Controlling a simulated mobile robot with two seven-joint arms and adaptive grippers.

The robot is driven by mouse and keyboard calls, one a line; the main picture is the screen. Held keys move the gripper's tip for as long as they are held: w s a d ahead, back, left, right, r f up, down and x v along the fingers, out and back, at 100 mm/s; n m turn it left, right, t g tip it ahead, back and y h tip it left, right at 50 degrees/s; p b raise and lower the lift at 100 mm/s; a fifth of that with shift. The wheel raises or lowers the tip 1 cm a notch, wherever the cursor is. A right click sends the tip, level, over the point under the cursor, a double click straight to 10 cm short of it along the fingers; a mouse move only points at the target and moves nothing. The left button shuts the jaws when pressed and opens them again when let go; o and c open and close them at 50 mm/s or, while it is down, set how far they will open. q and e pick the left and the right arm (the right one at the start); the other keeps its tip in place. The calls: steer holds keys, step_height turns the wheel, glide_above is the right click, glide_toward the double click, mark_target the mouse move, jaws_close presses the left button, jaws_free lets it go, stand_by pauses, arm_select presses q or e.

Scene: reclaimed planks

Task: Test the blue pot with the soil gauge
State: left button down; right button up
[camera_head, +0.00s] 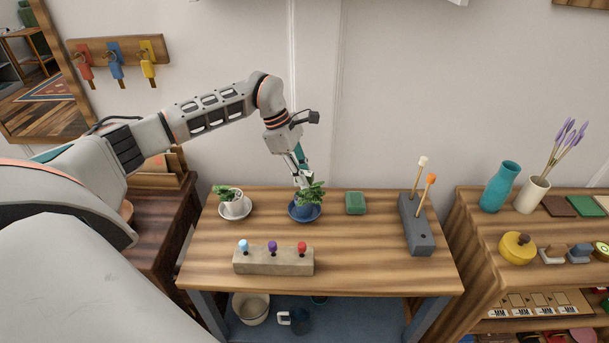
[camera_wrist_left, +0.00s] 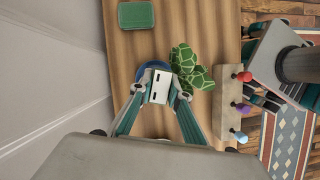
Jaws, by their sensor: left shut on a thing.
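The blue pot (camera_head: 305,212) holds a green leafy plant and stands on the table's back middle; its blue rim shows partly in the left wrist view (camera_wrist_left: 148,73). My left gripper (camera_head: 302,179) points down right over this pot. In the left wrist view, my left gripper (camera_wrist_left: 161,90) is shut on a small white block with dark marks, the head of the soil gauge (camera_wrist_left: 160,84). The gauge's lower part is hidden by the gripper and leaves, so I cannot tell whether it touches the soil. My right gripper is not in view.
A white pot (camera_head: 235,206) with a plant stands left on the table (camera_head: 350,268). A green block (camera_head: 355,203) lies right of the blue pot. A grey holder (camera_head: 416,228) carries two upright sticks. A block with three coloured knobs (camera_head: 273,262) lies in front.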

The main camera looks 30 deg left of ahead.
arm_select(q)
steer(key=shift+f+b, duration=0.35)
steer(key=shift+f, duration=0.55)
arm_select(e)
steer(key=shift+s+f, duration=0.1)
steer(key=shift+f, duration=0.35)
arm_select(q)
steer(key=c, duration=1.8)
jaws_free()
steer(key=shift+a+r, duration=0.1)
steer(key=v, duration=1.1)
steer(key=shift+s+a+r, duration=0.1)
steer(key=shift+a+r, duration=0.1)
steer(key=shift+r, duration=0.15)
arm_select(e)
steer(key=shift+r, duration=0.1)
arm_select(q)
steer(key=shift+r+p, duration=3.6)
steer(key=shift+r, duration=0.9)
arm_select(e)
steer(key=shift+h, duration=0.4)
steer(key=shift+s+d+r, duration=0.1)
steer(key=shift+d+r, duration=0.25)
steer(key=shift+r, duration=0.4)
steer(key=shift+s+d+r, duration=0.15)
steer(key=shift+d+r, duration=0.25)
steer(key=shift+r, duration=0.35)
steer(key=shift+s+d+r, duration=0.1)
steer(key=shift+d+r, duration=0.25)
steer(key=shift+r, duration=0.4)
